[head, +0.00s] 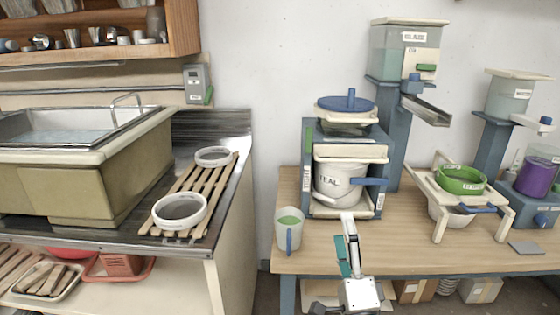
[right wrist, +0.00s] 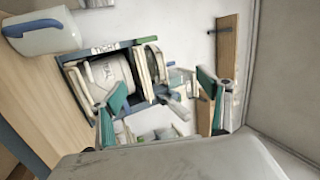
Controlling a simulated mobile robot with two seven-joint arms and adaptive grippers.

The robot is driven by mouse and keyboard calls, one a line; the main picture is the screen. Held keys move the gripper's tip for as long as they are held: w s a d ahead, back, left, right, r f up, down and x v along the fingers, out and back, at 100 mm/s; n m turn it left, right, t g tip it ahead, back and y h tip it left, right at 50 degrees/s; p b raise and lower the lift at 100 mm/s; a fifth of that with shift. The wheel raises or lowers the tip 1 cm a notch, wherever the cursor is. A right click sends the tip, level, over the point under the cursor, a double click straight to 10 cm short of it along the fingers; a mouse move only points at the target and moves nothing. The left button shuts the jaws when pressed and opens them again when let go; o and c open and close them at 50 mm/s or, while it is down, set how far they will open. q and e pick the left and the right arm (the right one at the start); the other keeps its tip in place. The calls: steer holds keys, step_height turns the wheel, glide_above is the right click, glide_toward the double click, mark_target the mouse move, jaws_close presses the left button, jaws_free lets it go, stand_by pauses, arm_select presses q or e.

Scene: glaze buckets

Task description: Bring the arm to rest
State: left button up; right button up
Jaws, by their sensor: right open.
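My right gripper (head: 348,246) is at the front edge of the wooden table (head: 420,262), in front of the bucket stand. It is open. In the right wrist view its two teal-padded fingers (right wrist: 162,104) stand wide apart with nothing between them. Behind them the bucket stand (right wrist: 125,62) shows turned on its side. My left gripper is in neither view.
A white bucket labelled TEAL (head: 338,184) sits in the blue stand (head: 306,150), above and behind the gripper. A green sieve (head: 461,180) rests on a wooden rack to the right. A sink (head: 75,165) is far left.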

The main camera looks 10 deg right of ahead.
steer(key=s+a+f+n+g+y, duration=0.25)
steer(key=s+f+n, duration=0.35)
steer(key=f, duration=0.4)
steer(key=s+a+f+n+g+y, duration=0.2)
steer(key=s+f+n+g+y, duration=0.1)
steer(key=f+n, duration=0.55)
steer(key=s+d+f+n+g+h, duration=0.1)
steer(key=s+d+f+n+g, duration=0.1)
steer(key=s+f, duration=0.5)
steer(key=s+d+f+n+g+h, duration=0.1)
steer(key=s+d+f+n+g, duration=0.1)
steer(key=s+f+n+g, duration=0.3)
steer(key=s+f, duration=0.3)
steer(key=f, duration=0.4)
steer(key=shift+d, duration=0.35)
